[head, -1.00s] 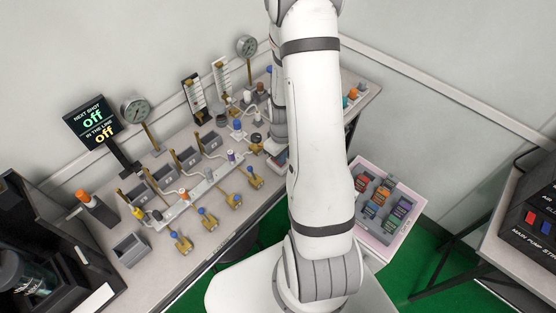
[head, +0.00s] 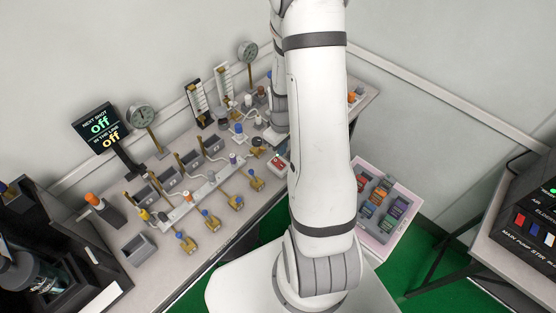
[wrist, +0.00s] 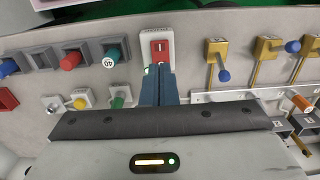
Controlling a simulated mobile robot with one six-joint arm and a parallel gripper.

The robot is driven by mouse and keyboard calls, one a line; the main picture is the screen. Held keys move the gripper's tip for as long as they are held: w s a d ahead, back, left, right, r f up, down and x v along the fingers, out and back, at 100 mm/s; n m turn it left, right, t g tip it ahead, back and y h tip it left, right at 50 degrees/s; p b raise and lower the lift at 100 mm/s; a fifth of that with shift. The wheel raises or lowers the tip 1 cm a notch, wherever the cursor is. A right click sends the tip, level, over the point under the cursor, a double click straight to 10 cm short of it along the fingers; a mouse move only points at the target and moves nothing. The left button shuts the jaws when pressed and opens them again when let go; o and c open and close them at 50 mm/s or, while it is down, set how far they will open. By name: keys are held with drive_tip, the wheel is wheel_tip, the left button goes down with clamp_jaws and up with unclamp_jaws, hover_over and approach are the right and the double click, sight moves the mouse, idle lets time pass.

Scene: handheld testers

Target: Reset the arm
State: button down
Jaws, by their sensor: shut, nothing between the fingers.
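My gripper (wrist: 160,85) shows in the wrist view with its two blue-grey fingers together and nothing between them. Its fingertips overlap the lower edge of a red rocker switch (wrist: 160,48) on a white plate; I cannot tell whether they touch it. The same switch shows in the head view (head: 279,163), just left of my arm. My white arm stands across the middle of the head view and hides part of the bench. The gripper itself is hidden there.
The bench (head: 176,263) carries brass valves with blue knobs (head: 236,201), gauges (head: 141,116) and grey bins. A display (head: 100,130) reads "off" twice. A pink tray (head: 375,243) of coloured blocks is right of my arm. A black pump box (head: 528,225) stands at far right.

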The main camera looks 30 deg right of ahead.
drive_tip(key=shift+r, duration=0.15)
idle(0.3)
drive_tip(key=s+a+r+m+t, duration=0.1)
drive_tip(key=a+r, duration=0.3)
drive_tip(key=r, duration=0.5)
drive_tip(key=s+a+r+m+t, duration=0.1)
drive_tip(key=s+a+r, duration=0.15)
drive_tip(key=r, duration=0.65)
drive_tip(key=s+a+r+m+t, duration=0.1)
drive_tip(key=s+a+r+m, duration=0.1)
drive_tip(key=s+a+r, duration=0.4)
drive_tip(key=s+r, duration=0.3)
drive_tip(key=shift+s+r+b, duration=0.15)
drive_tip(key=shift+r+b, duration=0.05)
drive_tip(key=shift+b, duration=0.15)
